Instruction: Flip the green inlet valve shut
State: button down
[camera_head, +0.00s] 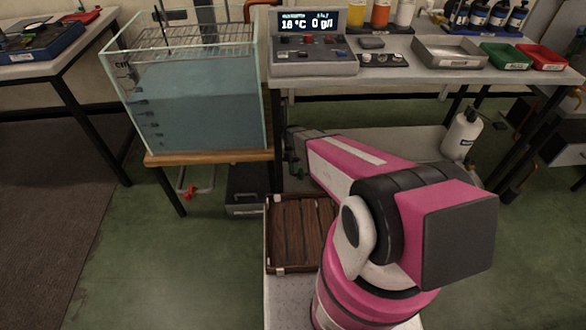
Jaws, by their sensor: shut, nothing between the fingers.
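A small green piece (299,170), which looks like the green inlet valve's handle, shows beneath the end of my arm, just right of the tank stand. It is small and partly covered, so its exact angle cannot be told. My gripper (291,146) is at the dark far end of my pink arm, close to the green piece. It is shut and empty. Its fingertips are mostly hidden, and I cannot tell whether they touch the valve. A glass tank (195,105) of bluish water stands on a wooden-topped stand to the left.
A red valve handle (190,193) sits on piping under the tank. A dark box (246,190) is on the floor beside it. A bench (400,75) with a display unit (312,45) and trays stands behind my arm. A white jug (461,135) is below it. Left floor is clear.

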jog(key=shift+s+d, duration=0.15)
jog(key=shift+s, duration=0.05)
dwell(0.6)
jog(key=shift+w, duration=0.1)
jog(key=v, duration=1)
jog(key=shift+r, duration=0.35)
jog(key=shift+w, duration=0.1)
